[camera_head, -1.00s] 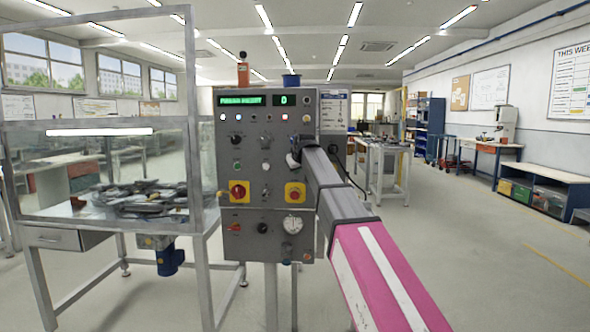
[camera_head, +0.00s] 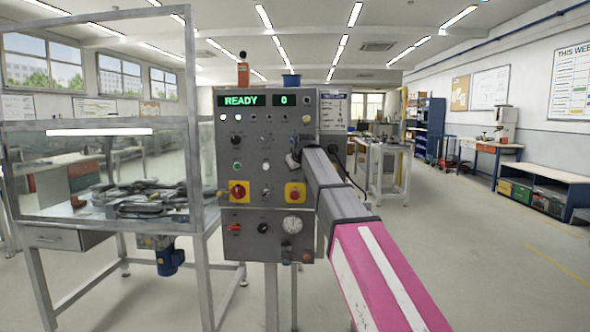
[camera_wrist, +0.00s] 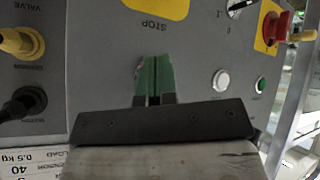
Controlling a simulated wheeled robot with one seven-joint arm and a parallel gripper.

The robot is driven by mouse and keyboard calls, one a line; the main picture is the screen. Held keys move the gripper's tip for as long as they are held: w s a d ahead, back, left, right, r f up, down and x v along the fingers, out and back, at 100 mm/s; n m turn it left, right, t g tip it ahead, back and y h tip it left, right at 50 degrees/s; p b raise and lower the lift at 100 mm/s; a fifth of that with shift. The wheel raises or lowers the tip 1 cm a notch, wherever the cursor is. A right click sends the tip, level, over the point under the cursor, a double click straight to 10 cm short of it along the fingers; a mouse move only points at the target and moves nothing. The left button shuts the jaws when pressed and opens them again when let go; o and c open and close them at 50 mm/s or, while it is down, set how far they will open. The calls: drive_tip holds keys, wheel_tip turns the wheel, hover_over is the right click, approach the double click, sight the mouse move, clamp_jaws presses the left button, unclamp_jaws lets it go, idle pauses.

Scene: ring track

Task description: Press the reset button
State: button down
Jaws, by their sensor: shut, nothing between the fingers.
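The grey control panel (camera_head: 250,150) stands ahead in the head view, with a green display (camera_head: 244,100) reading READY and 0. My arm reaches to the panel's right side, where it hides my gripper in the head view. In the wrist view my gripper (camera_wrist: 153,60) is shut and empty, its green fingertips at the panel face. Whether they touch it I cannot tell. A white button (camera_wrist: 221,79) and a green button (camera_wrist: 260,84) are to the right of the fingers. No label reading reset is legible, and any button behind the fingers is hidden.
A yellow STOP plate (camera_wrist: 155,8) lies above the fingers in the wrist view, and a red knob (camera_wrist: 278,26) at upper right. Yellow (camera_wrist: 20,42) and black (camera_wrist: 22,105) plugs stick out at left. A clear-walled case (camera_head: 105,123) stands left of the panel.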

drive_tip(key=shift+s, duration=0.25)
drive_tip(key=s, duration=0.5)
drive_tip(key=shift+a, duration=0.1)
idle(0.4)
idle(0.4)
drive_tip(key=s+d+f+m+g+h, duration=0.1)
drive_tip(key=s+d+f, duration=0.25)
drive_tip(key=f, duration=0.65)
drive_tip(key=s+d+f+m+g, duration=0.1)
drive_tip(key=s+d+f+g, duration=0.3)
drive_tip(key=f, duration=0.6)
drive_tip(key=s+d+f+m+t+h, duration=0.1)
drive_tip(key=s+d+f, duration=0.3)
drive_tip(key=f, duration=0.7)
drive_tip(key=s+d+f+m+g, duration=0.2)
drive_tip(key=s+d+f, duration=0.3)
drive_tip(key=s+f, duration=0.5)
drive_tip(key=s+d+f+m+g, duration=0.2)
drive_tip(key=s+d+f, duration=0.4)
drive_tip(key=s+f, duration=0.4)
drive_tip(key=shift+d+f+g+h, duration=0.3)
drive_tip(key=shift+f+g, duration=0.1)
drive_tip(key=shift+g, duration=0.1)
drive_tip(key=shift+s, duration=0.1)
